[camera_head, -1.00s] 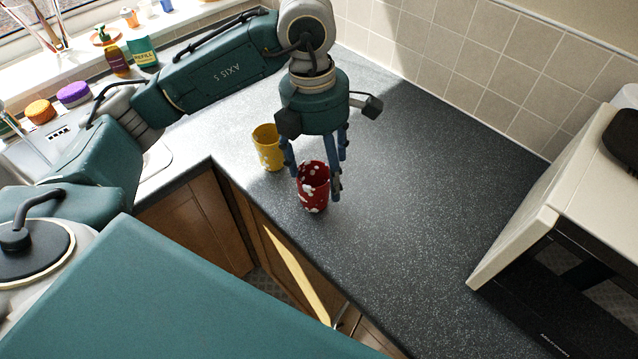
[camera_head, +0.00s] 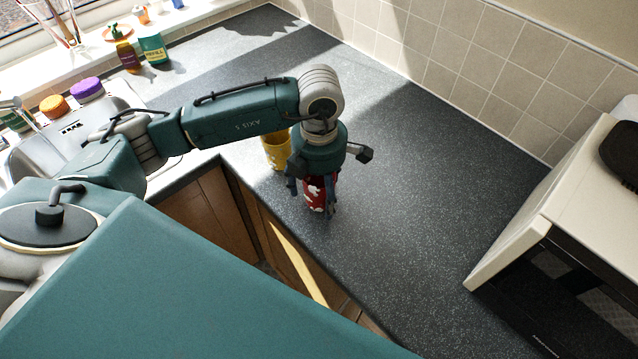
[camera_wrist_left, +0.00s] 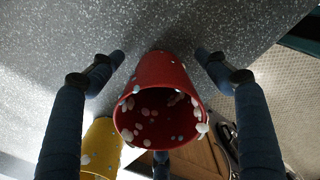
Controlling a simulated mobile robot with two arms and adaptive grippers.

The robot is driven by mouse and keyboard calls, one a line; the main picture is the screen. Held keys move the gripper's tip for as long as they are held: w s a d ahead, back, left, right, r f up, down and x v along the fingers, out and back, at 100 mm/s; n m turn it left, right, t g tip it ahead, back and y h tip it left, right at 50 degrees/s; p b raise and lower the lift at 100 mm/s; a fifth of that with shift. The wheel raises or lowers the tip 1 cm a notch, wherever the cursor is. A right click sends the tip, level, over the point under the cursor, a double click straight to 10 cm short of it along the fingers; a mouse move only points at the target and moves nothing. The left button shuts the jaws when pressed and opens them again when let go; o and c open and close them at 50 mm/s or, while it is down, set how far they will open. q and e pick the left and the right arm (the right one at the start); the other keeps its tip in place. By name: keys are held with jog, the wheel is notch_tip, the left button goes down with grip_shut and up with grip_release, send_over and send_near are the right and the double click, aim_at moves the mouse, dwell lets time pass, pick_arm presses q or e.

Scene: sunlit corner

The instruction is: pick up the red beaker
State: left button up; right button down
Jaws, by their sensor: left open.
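The red beaker (camera_head: 317,196) with white spots stands upright on the dark speckled counter, near its front edge. My left gripper (camera_head: 314,205) is open and lowered over it, with fingers around the beaker. In the left wrist view the red beaker (camera_wrist_left: 160,85) sits between the spread fingers of the left gripper (camera_wrist_left: 160,62). Gaps show between the fingers and the beaker's sides. The gripper body hides the beaker's top in the head view. My right gripper is not in view.
A yellow beaker (camera_head: 274,151) stands just behind and left of the red one, also visible in the wrist view (camera_wrist_left: 101,146). A cream-and-black microwave (camera_head: 560,250) stands at the right. The sink (camera_head: 50,160) is at the left. The counter between beaker and microwave is clear.

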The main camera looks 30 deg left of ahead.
pick_arm(q)
jog(key=shift+f, duration=0.2)
jog(key=c, duration=1.3)
jog(key=shift+r, duration=0.2)
